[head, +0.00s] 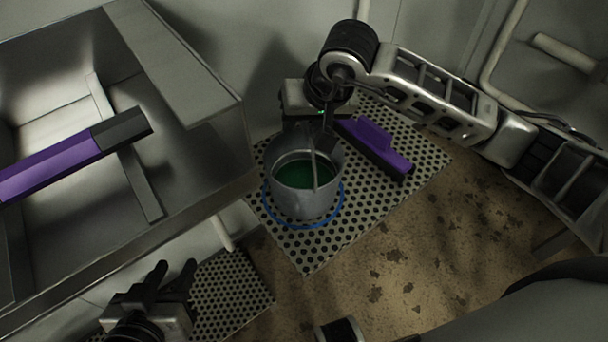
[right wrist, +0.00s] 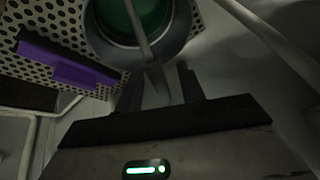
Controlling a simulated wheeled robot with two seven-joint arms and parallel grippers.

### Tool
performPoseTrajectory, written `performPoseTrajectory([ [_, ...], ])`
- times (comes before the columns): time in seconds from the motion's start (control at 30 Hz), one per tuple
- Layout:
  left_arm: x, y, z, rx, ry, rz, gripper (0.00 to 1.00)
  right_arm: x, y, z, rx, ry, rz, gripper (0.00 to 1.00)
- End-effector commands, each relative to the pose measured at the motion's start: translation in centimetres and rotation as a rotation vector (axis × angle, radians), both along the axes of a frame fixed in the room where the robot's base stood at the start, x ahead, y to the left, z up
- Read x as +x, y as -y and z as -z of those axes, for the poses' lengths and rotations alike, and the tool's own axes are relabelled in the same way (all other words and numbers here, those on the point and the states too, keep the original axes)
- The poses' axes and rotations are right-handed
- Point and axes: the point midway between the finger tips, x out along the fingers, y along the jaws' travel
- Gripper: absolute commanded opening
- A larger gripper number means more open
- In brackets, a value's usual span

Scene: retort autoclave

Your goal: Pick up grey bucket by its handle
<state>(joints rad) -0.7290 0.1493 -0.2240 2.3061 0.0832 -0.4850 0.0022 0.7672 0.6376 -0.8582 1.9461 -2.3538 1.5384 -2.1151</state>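The grey bucket (head: 303,206) stands upright on a perforated mat with green content inside; its rim also shows at the top of the right wrist view (right wrist: 176,45). Its handle (head: 314,168) is raised, and in the right wrist view the handle (right wrist: 145,38) runs down between my fingers. My right gripper (head: 318,138) is above the bucket's far side. Its two fingers (right wrist: 158,88) stand apart on either side of the handle, with a gap visible. My left gripper (head: 172,277) is open and empty, low at the left, away from the bucket.
A blue ring (head: 341,205) surrounds the bucket's base on the perforated mat (head: 310,250). A purple-and-black brush-like tool (head: 375,148) lies right of the bucket. A metal sink or basin (head: 195,90) with a purple-and-black bar (head: 60,165) fills the left. Stained floor (head: 430,250) at right is clear.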

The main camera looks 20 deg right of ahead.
Motion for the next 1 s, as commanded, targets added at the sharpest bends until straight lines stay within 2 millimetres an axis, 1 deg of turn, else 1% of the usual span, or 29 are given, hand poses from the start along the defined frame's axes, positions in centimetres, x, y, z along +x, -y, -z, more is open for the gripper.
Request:
performPoseTrajectory([
  [0.03, -0.02, 0.00, 0.00, 0.001, 0.000, 0.000, 0.36, 0.00, 0.01, -0.02, 0.000, 0.000, 0.000, 0.25],
  [0.07, -0.02, 0.00, 0.00, 0.000, 0.000, 0.001, 0.36, -0.01, 0.01, -0.03, 0.000, 0.000, 0.000, 0.17],
  [0.1, -0.02, 0.00, 0.00, 0.000, 0.000, 0.001, 0.36, -0.01, 0.01, -0.03, 0.000, 0.000, 0.000, 0.06],
  [0.13, -0.02, 0.00, 0.00, 0.000, 0.000, 0.001, 0.36, -0.01, 0.01, -0.03, 0.000, 0.000, 0.000, 0.00],
  [1.0, -0.02, 0.00, -0.02, 0.000, 0.000, 0.001, 0.36, -0.03, 0.01, -0.07, 0.000, -0.001, 0.000, 0.00],
])
